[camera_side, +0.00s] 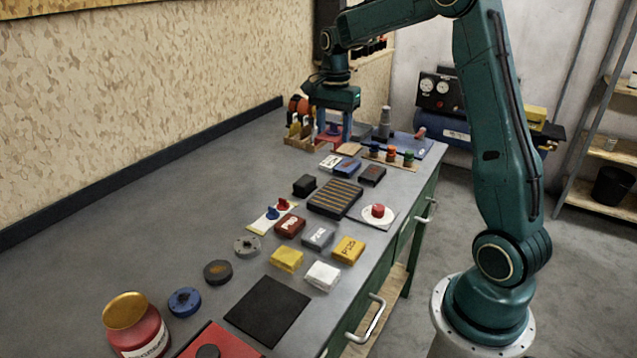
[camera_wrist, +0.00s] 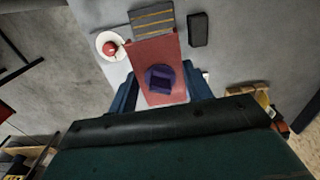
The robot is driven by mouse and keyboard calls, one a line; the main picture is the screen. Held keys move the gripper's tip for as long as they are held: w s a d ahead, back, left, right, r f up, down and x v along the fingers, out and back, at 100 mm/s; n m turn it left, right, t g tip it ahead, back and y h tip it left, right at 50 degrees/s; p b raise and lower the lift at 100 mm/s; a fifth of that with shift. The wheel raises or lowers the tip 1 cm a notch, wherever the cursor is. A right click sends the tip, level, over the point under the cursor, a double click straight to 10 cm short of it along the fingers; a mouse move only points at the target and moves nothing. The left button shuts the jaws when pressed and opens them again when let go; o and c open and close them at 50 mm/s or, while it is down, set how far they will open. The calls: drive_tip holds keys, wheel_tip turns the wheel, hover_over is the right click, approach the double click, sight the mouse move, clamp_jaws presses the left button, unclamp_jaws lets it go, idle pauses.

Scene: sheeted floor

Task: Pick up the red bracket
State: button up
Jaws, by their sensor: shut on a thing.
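The red bracket (camera_wrist: 150,52) shows in the wrist view as a flat red plate with a dark purple round part on it. It lies between the two blue fingers of my gripper (camera_wrist: 165,93), which is shut on it. In the side view my gripper (camera_side: 346,128) points down over the far end of the bench. There the bracket is small and partly hidden by the fingers and nearby things. I cannot tell whether it is clear of the surface.
A ribbed block (camera_side: 335,197) and a red button on a white disc (camera_side: 378,211) lie nearer the side camera. A wooden holder with tools (camera_side: 305,137) stands close to my gripper. A strip of coloured knobs (camera_side: 390,156) is beside it. The bench's left side is clear.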

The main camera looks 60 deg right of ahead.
drive_tip(key=shift+r, duration=2.25)
drive_tip(key=shift+a, duration=0.1)
